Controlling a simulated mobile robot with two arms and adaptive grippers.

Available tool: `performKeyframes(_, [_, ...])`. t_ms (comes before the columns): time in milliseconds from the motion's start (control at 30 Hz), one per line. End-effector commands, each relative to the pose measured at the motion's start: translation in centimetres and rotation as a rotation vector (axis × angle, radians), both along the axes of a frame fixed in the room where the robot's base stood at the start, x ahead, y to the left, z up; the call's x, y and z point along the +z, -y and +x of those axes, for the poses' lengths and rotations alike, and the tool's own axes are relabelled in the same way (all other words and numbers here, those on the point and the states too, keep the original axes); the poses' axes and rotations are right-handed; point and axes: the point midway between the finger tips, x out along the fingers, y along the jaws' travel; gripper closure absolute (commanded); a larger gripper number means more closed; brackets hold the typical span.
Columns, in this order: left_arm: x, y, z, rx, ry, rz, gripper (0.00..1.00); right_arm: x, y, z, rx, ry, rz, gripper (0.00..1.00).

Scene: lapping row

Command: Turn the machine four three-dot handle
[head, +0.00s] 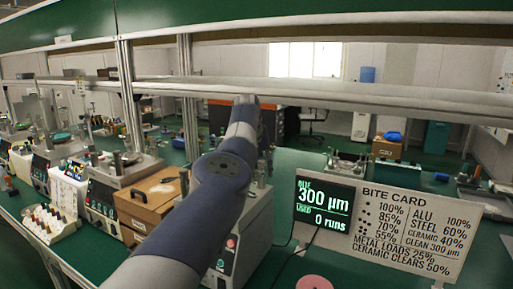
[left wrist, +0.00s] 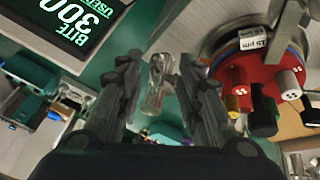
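In the left wrist view, a red hub (left wrist: 240,75) with several stubby handles sits on a round metal machine top, beside a label reading 15 µm. One handle has a pale end with small dark dots (left wrist: 290,82), too small to count surely. A black handle (left wrist: 263,118) and a yellow one (left wrist: 232,103) are beside it. My left gripper (left wrist: 160,62) is open, left of the hub and apart from it. A shiny metal or clear piece (left wrist: 154,95) shows between its fingers, with gaps on both sides. In the head view my arm hides this gripper. My right gripper is out of view.
A screen (head: 324,206) reading 300 µm, 0 runs, and a bite card sign (head: 418,225) stand right of my arm. A machine cabinet (head: 240,240) is close behind my arm. A wooden box (head: 148,203) and more machines stand left. A rail (head: 330,97) crosses above.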

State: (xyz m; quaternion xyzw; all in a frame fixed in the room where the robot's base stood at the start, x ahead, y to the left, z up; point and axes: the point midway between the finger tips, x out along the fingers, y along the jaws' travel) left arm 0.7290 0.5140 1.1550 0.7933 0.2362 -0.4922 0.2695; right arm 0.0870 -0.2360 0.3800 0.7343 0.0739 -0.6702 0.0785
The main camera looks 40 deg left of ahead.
Motion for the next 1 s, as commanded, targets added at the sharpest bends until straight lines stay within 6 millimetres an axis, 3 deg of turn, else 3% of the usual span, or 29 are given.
performKeyframes(433, [1.9,0.5,-0.6,-0.009,0.004,0.008,0.66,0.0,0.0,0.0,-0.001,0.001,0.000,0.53])
performKeyframes(667, [3.9,0.6,-1.5,-0.007,0.006,0.008,0.66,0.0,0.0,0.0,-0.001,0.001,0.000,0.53])
performKeyframes(1000, [9.6,1.3,-4.0,-0.010,0.009,0.005,0.66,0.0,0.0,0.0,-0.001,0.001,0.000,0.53])
